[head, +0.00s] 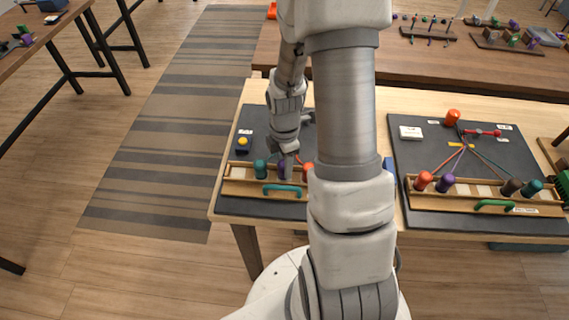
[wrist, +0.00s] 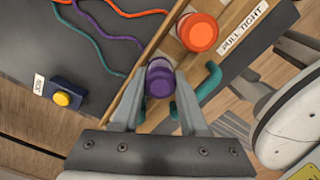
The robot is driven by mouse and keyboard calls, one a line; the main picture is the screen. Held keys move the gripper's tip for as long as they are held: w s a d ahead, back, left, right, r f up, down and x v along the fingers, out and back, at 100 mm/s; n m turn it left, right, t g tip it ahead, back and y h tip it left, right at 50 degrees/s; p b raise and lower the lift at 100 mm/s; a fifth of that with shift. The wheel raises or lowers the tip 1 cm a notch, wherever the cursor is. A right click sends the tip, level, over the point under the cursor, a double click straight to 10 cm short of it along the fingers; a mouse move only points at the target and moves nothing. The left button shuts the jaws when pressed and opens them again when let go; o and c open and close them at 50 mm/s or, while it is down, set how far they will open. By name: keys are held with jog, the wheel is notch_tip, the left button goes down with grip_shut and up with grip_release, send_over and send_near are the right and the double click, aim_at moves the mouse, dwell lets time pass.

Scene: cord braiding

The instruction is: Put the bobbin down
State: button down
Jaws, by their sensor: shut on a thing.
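My gripper (wrist: 160,88) is shut on the purple bobbin (wrist: 159,80), with one finger on each side of it. In the head view my gripper (head: 285,157) points down at the wooden rack (head: 236,188) of the left board, and the purple bobbin (head: 282,170) shows below it. Whether the bobbin rests in the rack or hangs just above it, I cannot tell. An orange bobbin (wrist: 198,32) stands in the rack beside it. A teal bobbin (head: 260,168) stands to the left of the purple one in the head view.
A blue box with a yellow button (wrist: 65,95) sits on the dark board. Orange, purple and teal cords lie across the board. A teal handle (wrist: 210,80) is on the rack's front. A second braiding board (head: 415,155) lies to the right. My arm hides the middle of the table.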

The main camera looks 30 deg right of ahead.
jog(key=shift+f, duration=0.4)
jog(key=shift+c, duration=2.2)
grip_release()
jog(key=shift+r, duration=0.1)
notch_tip(320, 180, up, 13)
jog(key=p, duration=0.2)
